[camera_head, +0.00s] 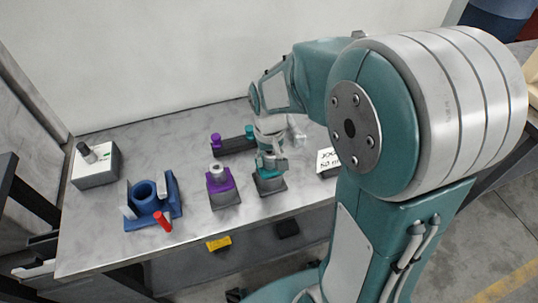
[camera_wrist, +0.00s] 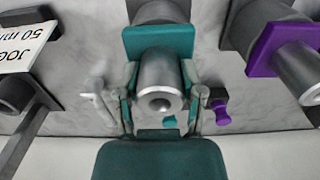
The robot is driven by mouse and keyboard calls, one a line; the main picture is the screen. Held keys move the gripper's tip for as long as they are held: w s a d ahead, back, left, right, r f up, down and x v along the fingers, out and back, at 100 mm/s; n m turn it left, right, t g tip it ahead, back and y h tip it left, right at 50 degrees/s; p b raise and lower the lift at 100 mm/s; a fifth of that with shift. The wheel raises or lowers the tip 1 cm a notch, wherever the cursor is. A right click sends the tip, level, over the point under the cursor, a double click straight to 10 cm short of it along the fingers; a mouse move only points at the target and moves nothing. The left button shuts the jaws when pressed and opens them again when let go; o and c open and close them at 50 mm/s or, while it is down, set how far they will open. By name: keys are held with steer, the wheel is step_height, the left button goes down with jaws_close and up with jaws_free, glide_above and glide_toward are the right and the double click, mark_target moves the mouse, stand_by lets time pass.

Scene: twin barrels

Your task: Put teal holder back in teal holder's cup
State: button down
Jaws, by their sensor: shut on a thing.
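My gripper (camera_head: 269,152) is over the teal station, pointing down. In the wrist view its fingers (camera_wrist: 161,85) are closed on both sides of a silver hollow cylinder, the teal holder (camera_wrist: 161,72). Behind the cylinder is a square teal plate (camera_wrist: 143,45), with a grey round body beyond it. The grey cup base (camera_head: 271,185) stands on the table directly below my gripper. The holder is in line with this base. I cannot tell how deep it sits, as my fingers hide much of it in the head view.
A purple-collared holder (camera_head: 218,181) stands in its grey base just left. A dark rack with purple (camera_head: 215,139) and teal (camera_head: 249,130) knobs lies behind. A blue ring fixture (camera_head: 145,193) with a red handle and a grey box (camera_head: 95,167) are further left. A sign (camera_head: 328,160) is right.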

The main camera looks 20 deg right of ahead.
steer(key=shift+f, duration=0.1)
steer(key=shift+c, duration=0.6)
jaws_free()
step_height(320, 180, up, 12)
steer(key=shift+f, duration=0.1)
steer(key=s+r+t, duration=0.3)
steer(key=s+t, duration=0.2)
steer(key=s, duration=0.9)
steer(key=shift+t, duration=0.3)
